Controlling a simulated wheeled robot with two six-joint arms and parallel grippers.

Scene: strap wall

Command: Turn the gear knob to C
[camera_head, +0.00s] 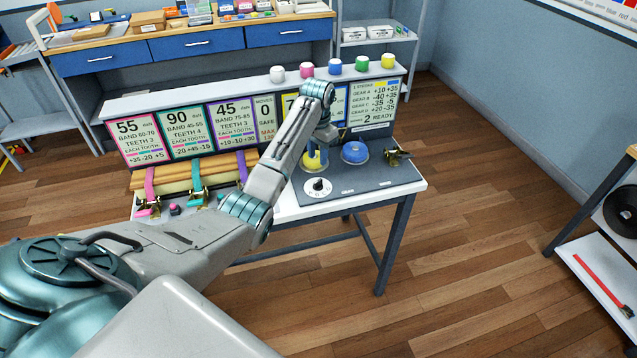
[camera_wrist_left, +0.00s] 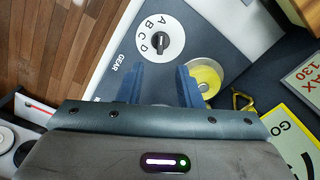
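The gear knob (camera_wrist_left: 160,41) is a small dark knob on a white round dial marked A, B, C and D, on the dark panel. The dial (camera_head: 317,188) also shows at the front of the table in the head view. The knob's bar looks roughly upright in the wrist view; I cannot tell which letter it points at. My left gripper (camera_wrist_left: 161,70) is open and empty, with its two blue fingers spread just short of the dial and apart from the knob. In the head view the left arm hides part of the panel. My right gripper is not in view.
A yellow disc (camera_wrist_left: 208,76) sits close beside the right finger in the wrist view.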

